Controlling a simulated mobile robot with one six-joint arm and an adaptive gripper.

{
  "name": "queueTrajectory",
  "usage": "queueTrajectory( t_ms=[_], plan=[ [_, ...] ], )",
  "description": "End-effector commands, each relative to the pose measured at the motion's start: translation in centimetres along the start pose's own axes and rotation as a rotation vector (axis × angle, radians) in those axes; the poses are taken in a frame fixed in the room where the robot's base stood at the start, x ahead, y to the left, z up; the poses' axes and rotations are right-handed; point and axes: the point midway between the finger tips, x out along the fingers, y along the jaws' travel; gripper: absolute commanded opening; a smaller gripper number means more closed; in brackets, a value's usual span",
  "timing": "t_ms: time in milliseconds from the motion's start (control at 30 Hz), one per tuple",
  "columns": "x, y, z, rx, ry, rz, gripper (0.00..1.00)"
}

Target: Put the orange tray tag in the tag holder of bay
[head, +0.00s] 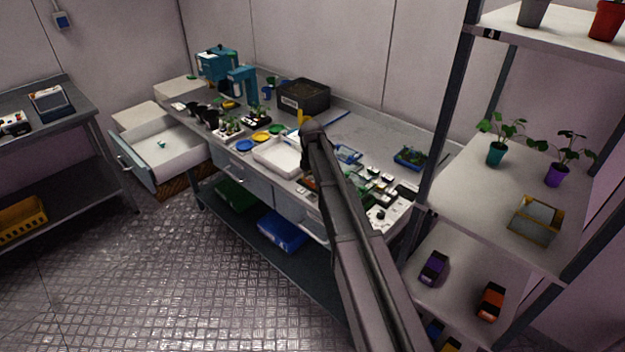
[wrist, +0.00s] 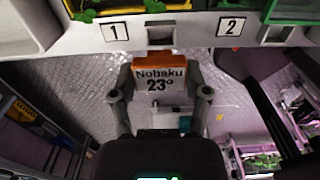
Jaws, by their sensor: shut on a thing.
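My gripper (wrist: 164,94) is shut on the orange tray tag (wrist: 153,62) in the wrist view. The tag has an orange top edge and a pale face reading "Nobaku 23°". It is upright between the two fingertips. Above it runs a pale rack edge with a number 1 label (wrist: 113,31) and a number 2 label (wrist: 232,27). A small grey fitting (wrist: 157,29) sits right of label 1, and another (wrist: 277,34) right of label 2; I cannot tell for sure that these are tag holders. The tag appears apart from the edge. In the head view my arm hides the gripper and tag.
A yellow tray (wrist: 89,7) and a green tray (wrist: 293,10) stand above the rack edge. In the head view, a cluttered workbench (head: 345,135) runs behind my arm. An open drawer (head: 165,155) juts out left. A shelf rack (head: 480,205) with potted plants stands right.

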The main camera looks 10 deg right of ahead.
Motion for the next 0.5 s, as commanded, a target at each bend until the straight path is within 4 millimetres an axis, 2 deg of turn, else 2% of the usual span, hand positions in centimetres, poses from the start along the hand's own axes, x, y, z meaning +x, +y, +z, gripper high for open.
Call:
queueTrajectory(
  t_ms=[33,500],
  plan=[
    [0.7,0.0,0.0,0.0,0.0,0.0,0.38],
    [4.0,0.1,-0.1,-0.001,0.0,0.0,0.38]
  ],
)
